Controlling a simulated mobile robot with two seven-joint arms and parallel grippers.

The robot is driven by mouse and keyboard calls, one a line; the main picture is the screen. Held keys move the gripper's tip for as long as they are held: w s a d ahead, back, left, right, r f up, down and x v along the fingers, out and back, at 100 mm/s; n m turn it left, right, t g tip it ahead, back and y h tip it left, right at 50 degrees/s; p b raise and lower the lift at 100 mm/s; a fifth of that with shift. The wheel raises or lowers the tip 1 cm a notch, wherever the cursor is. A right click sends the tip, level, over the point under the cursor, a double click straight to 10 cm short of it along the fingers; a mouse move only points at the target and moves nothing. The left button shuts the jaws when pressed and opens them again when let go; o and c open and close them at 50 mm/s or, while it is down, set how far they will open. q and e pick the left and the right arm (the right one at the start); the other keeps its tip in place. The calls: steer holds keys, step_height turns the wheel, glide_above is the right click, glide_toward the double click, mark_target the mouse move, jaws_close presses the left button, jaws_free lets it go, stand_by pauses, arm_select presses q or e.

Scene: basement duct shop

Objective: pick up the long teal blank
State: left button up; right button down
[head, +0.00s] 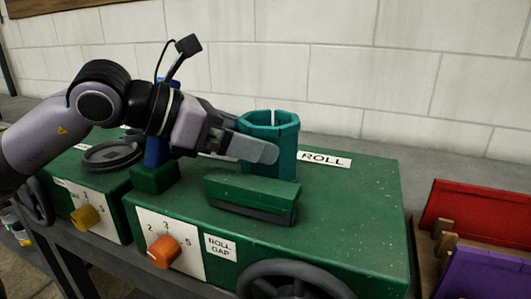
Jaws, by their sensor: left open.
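A teal faceted tube (286,137), open at the top with a slit at its back rim, stands upright on the green machine marked ROLL (355,190). I see no flat long teal blank. My left gripper (245,140) reaches in from the left at the tube's near left side. It is open, with one grey finger in front of the tube and covering part of its wall. The other finger is mostly hidden, so I cannot tell whether either touches the tube. My right gripper is out of view.
A green block (250,195) sits on the machine in front of the tube. An orange knob (163,252) and a dark handwheel (295,280) are on its front. Red (480,212) and purple (490,272) panels stand in a wooden rack at right. A block wall is behind.

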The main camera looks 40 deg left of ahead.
arm_select(q)
steer(key=shift+p+x, duration=0.35)
steer(key=shift+x, duration=0.7)
